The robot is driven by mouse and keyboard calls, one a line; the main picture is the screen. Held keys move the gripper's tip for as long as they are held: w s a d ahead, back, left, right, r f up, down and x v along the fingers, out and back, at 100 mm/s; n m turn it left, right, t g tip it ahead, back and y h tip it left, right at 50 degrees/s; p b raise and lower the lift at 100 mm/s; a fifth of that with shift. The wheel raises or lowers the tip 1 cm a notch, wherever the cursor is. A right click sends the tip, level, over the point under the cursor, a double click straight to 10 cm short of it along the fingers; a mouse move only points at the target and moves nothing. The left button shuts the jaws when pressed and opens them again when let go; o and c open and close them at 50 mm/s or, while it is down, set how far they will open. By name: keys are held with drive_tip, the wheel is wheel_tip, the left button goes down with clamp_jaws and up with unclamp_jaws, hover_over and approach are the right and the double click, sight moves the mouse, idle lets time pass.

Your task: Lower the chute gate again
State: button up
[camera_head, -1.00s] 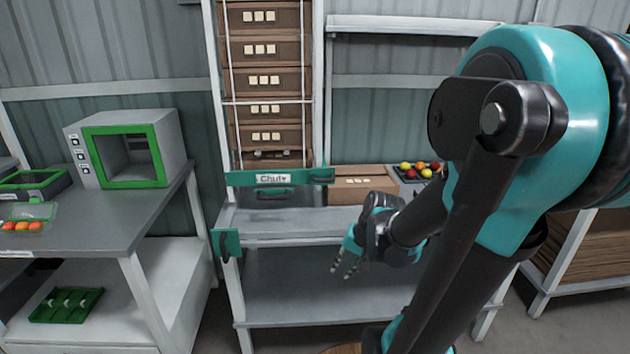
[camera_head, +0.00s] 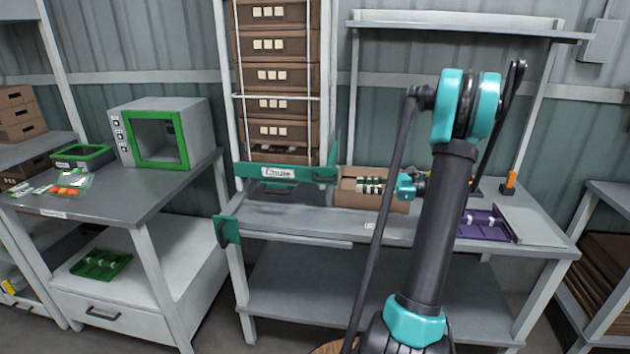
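The chute gate (camera_head: 262,172) is a green bar with a "Chute" label, crossing the front of the chute just under the stacked cartons. A dark handle (camera_head: 276,188) shows below the label. An upright green piece stands at the bar's right end. My gripper (camera_head: 400,187) is at the right of the gate, apart from it, by an open cardboard box (camera_head: 372,203) on the bench. Its fingers are small and mixed with the box's contents, so I cannot tell whether they are open or shut.
Several brown cartons (camera_head: 275,76) are stacked in the chute frame. A green bracket (camera_head: 227,230) is at the bench's left front corner. A purple tray (camera_head: 482,224) lies right of my arm. A green-framed machine (camera_head: 160,137) stands on the left table. The bench in front of the gate is clear.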

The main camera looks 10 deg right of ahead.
sight(315, 180)
drive_tip(key=x, duration=1.6)
drive_tip(key=shift+w+a+r, duration=0.1)
drive_tip(key=shift+w+r, duration=0.2)
drive_tip(key=shift+r, duration=0.1)
clamp_jaws()
